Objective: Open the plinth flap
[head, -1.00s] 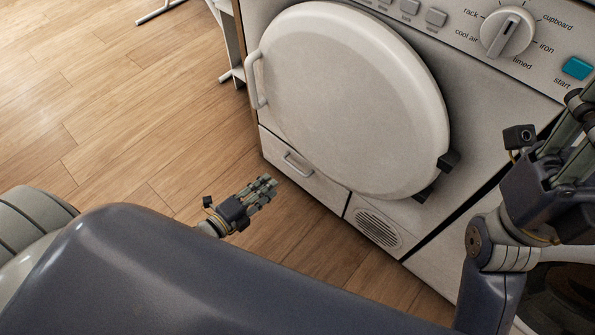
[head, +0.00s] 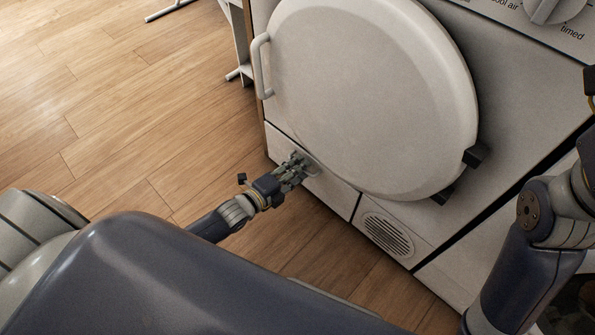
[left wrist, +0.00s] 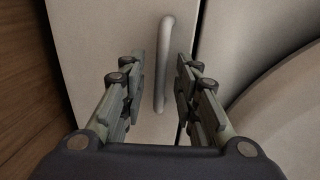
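The plinth flap (head: 332,190) is a pale panel at the bottom left of the white machine, below the round door, and it looks shut. Its bar handle (head: 310,168) is partly hidden by my left gripper (head: 297,165) in the head view. In the left wrist view the flap (left wrist: 105,35) fills the middle and the handle (left wrist: 163,60) stands between the two open fingers of my left gripper (left wrist: 160,85). A gap shows between the handle and each finger. My right gripper is out of the head view, apart from a small dark part at the right edge.
The round door (head: 375,95) is closed above the flap, with a handle (head: 261,65) on its left and dark hinges (head: 462,172). A round vent grille (head: 388,235) lies right of the flap. The wooden floor (head: 120,110) is clear at left.

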